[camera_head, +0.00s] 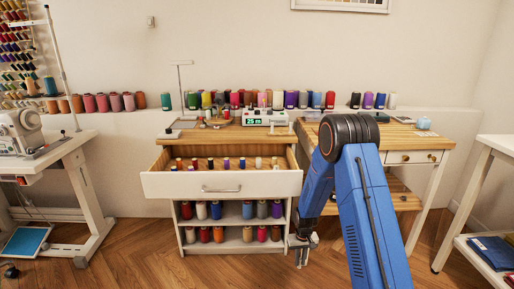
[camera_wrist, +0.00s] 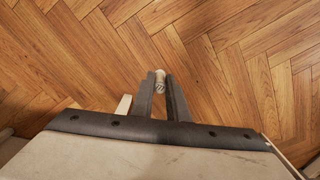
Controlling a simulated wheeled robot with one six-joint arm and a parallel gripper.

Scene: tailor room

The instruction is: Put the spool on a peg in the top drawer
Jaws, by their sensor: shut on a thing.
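In the wrist view my gripper (camera_wrist: 161,88) is shut on a small pale spool (camera_wrist: 159,78), held between the fingertips above the wooden floor. In the head view my gripper (camera_head: 303,246) hangs low, to the right of the drawer cabinet and in front of it; the spool cannot be made out there. The top drawer (camera_head: 160,186) is pulled open. Several small spools in mixed colours (camera_head: 226,163) stand in rows inside it. Bare pegs are too small to tell apart.
Below the drawer are shelves (camera_head: 232,223) with large spools. A wooden table (camera_head: 422,141) stands right of the cabinet, behind my arm. A white table (camera_head: 489,148) is at the far right, a sewing machine (camera_head: 22,131) at the left. The floor (camera_head: 150,245) in front is clear.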

